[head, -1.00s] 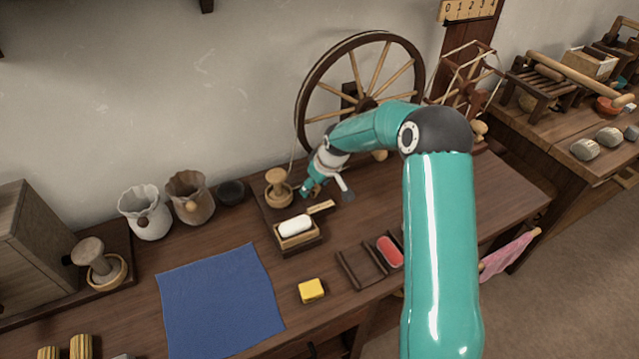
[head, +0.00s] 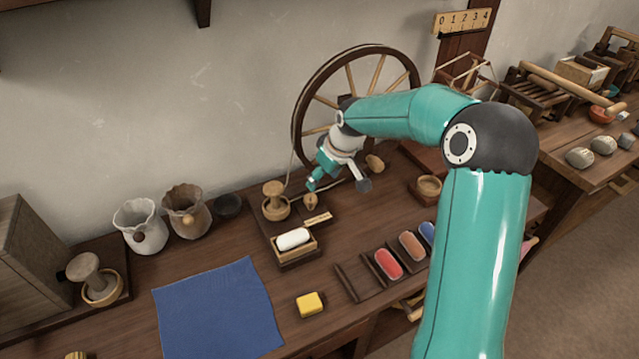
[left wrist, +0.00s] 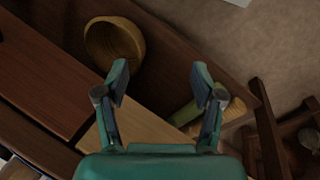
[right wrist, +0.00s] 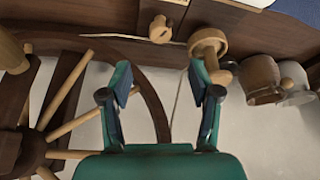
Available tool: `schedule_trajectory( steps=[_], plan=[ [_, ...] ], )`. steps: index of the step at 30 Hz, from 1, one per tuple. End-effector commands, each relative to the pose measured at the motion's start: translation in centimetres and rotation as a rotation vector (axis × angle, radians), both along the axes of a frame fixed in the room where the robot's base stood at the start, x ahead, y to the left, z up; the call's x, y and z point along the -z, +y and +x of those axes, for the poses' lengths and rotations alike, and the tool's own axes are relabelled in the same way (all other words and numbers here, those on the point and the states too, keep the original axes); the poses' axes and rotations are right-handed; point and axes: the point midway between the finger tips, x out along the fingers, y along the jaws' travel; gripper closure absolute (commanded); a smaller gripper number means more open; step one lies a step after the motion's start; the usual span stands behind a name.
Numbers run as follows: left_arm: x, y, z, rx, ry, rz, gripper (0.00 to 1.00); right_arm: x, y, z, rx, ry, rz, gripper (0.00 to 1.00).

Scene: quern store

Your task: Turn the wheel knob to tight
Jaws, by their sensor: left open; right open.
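A small wooden knob (head: 310,201) stands on a dark base on the bench, beside a pale label strip (head: 317,218) too small to read. In the right wrist view the knob (right wrist: 160,30) shows upright beyond the fingertips. The spoked wheel (head: 391,49) stands behind it against the wall. My right gripper (head: 337,185) is open and empty, above and right of the knob, apart from it. In the right wrist view its fingers (right wrist: 160,82) hold nothing. My left gripper (left wrist: 160,82) is open and empty in the left wrist view and out of the head view.
A wooden mushroom-shaped piece (head: 274,190) stands close left of the knob. A round wooden bowl (left wrist: 114,42) lies beyond my left fingers. The bench by the blue cloth (head: 216,310) has some free room.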

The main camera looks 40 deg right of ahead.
Motion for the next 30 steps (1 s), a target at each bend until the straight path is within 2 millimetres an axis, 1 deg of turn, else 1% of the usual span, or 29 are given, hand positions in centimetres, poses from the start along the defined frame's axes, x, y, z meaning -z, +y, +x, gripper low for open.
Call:
schedule_trajectory(
  steps=[11,14,16,18,19,23,26,30],
  plan=[
    [0.2,0.0,0.0,0.000,0.000,0.000,0.32,-0.4,0.0,-0.2,-0.003,-0.001,0.000,0.37],
    [1.0,0.0,0.0,0.000,0.000,0.000,0.32,-1.9,-0.5,-0.7,-0.033,-0.004,-0.004,0.37],
    [1.4,0.0,0.0,0.000,0.000,0.000,0.32,-3.3,-0.6,-1.2,-0.066,-0.005,-0.004,0.37],
    [1.6,0.0,0.0,0.000,0.000,0.000,0.32,-4.1,-0.6,-1.5,-0.089,-0.003,0.000,0.37],
    [1.5,0.0,0.0,0.000,0.000,0.000,0.32,-4.2,-0.5,-1.5,-0.094,-0.002,0.000,0.37],
    [1.5,0.0,0.0,0.000,0.000,0.000,0.32,-3.4,-0.5,-1.2,-0.097,0.002,0.002,0.37],
    [1.5,0.0,0.0,0.000,0.000,0.000,0.32,-2.3,-0.4,-0.8,-0.096,0.002,0.003,0.37],
    [1.6,0.0,0.0,0.000,0.000,0.000,0.32,0.1,-0.4,0.2,-0.097,0.004,0.004,0.37]
  ],
)
